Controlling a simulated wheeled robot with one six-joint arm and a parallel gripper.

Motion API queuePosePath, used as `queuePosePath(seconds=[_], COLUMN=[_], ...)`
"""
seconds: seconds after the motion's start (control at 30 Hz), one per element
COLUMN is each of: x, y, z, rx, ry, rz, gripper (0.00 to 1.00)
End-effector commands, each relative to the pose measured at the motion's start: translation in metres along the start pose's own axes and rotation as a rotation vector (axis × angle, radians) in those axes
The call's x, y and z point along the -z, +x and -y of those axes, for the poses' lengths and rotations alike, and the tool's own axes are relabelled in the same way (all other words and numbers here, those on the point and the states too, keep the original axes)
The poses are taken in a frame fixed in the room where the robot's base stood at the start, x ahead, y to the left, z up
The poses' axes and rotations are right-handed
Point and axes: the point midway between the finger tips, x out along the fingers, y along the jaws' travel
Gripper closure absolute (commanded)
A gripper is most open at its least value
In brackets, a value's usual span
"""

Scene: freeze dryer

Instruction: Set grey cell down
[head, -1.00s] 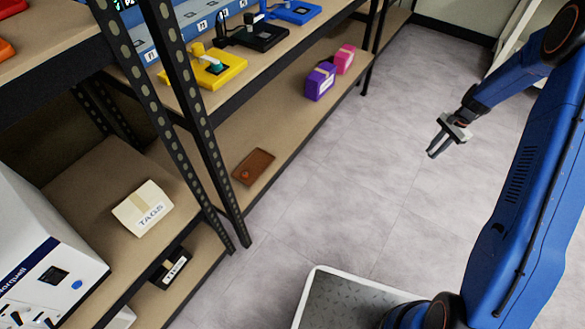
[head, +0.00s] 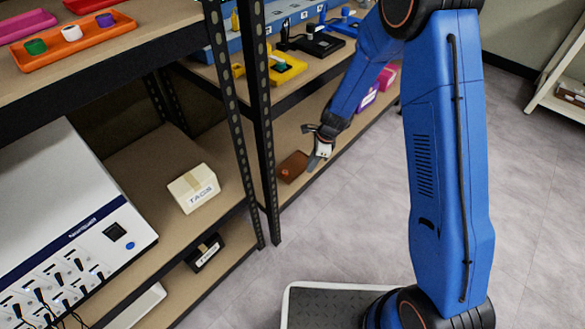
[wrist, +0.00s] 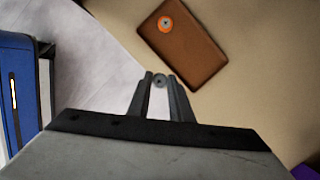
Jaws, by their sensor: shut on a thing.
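My gripper (wrist: 160,80) is shut on a small round grey cell (wrist: 160,82), held between the fingertips in the wrist view. A flat brown tray (wrist: 198,62) lies on the tan lower shelf, just beyond the fingertips in that view. A round orange piece with a grey centre (wrist: 165,23) sits on the tray near one end; the rest of the tray is bare. In the head view my gripper (head: 318,158) is just right of the brown tray (head: 293,166), near the shelf's front edge. The cell cannot be made out there.
A black perforated shelf post (head: 263,130) stands left of the tray. Purple and pink boxes (head: 368,97) sit farther along the same shelf, partly behind my arm. A TAGS box (head: 194,188) is on the shelf at left. The shelf around the tray is clear.

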Motion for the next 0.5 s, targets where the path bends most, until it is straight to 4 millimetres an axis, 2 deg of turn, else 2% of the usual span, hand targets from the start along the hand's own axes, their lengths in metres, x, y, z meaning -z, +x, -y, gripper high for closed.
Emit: queuePosePath(seconds=[0.03,0.1,0.2,0.33,0.5], x=[-0.013,-0.024,-0.030,-0.031,-0.030], y=[0.003,0.006,0.009,0.010,0.010], z=[-0.022,-0.048,-0.078,-0.104,-0.125], rx=[0.013,0.039,0.067,0.092,0.112], ry=[0.054,0.148,0.253,0.339,0.406], rz=[-0.001,-0.002,-0.003,-0.002,-0.001], gripper=[1.00,1.00,1.00,1.00,1.00])
